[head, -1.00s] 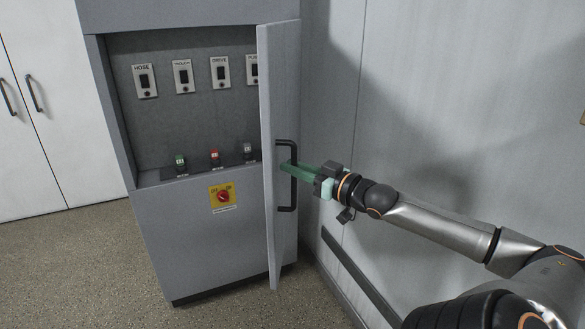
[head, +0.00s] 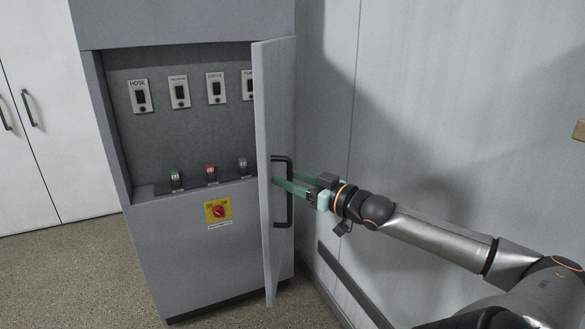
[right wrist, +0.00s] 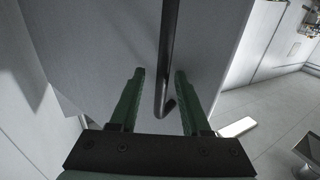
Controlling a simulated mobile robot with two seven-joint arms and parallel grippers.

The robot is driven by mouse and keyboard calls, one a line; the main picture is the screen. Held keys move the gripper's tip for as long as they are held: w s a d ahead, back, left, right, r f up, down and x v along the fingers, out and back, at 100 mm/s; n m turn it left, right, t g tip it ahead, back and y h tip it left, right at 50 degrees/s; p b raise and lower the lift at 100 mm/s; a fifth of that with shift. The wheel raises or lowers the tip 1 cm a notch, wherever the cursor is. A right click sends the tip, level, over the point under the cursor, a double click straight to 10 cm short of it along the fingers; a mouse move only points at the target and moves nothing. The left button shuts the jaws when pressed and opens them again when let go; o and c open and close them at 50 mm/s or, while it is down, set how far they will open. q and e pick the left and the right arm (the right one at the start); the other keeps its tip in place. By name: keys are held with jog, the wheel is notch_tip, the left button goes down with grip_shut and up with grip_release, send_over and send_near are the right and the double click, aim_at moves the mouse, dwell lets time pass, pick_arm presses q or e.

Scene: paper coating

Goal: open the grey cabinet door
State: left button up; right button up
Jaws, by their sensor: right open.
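The grey cabinet (head: 180,265) stands in the middle of the head view. Its door (head: 266,110) is swung wide open on the right side, seen nearly edge-on, and the inside panel shows. The black bar handle (head: 289,200) is on the door's outer face; it also shows in the right wrist view (right wrist: 167,70). My right gripper (head: 285,185) is at the handle, with green fingers. In the right wrist view my right gripper (right wrist: 160,75) is open, and the handle's end lies between the fingers with gaps on both sides. My left gripper is not in view.
Inside the cabinet are several labelled switches (head: 179,92) and small coloured buttons (head: 210,173). A red rotary switch (head: 218,211) is on the front below. White cupboards (head: 45,130) stand at the left. A pale wall (head: 420,110) is close behind my right arm.

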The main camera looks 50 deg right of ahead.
aim_at(270, 150)
jog(key=s+a+r, duration=0.1)
jog(key=r, duration=0.1)
jog(key=a+r, duration=0.1)
jog(key=r, duration=0.2)
jog(key=s+a+r, duration=0.1)
jog(key=r, duration=0.1)
jog(key=shift+s+a+r, duration=0.1)
jog(key=shift+s+r, duration=0.1)
jog(key=shift+s, duration=0.1)
jog(key=s+a+r+b, duration=0.4)
jog(key=s+a, duration=0.2)
jog(key=a, duration=0.1)
jog(key=shift+s+a+r+b, duration=0.25)
jog(key=shift+r+b, duration=0.15)
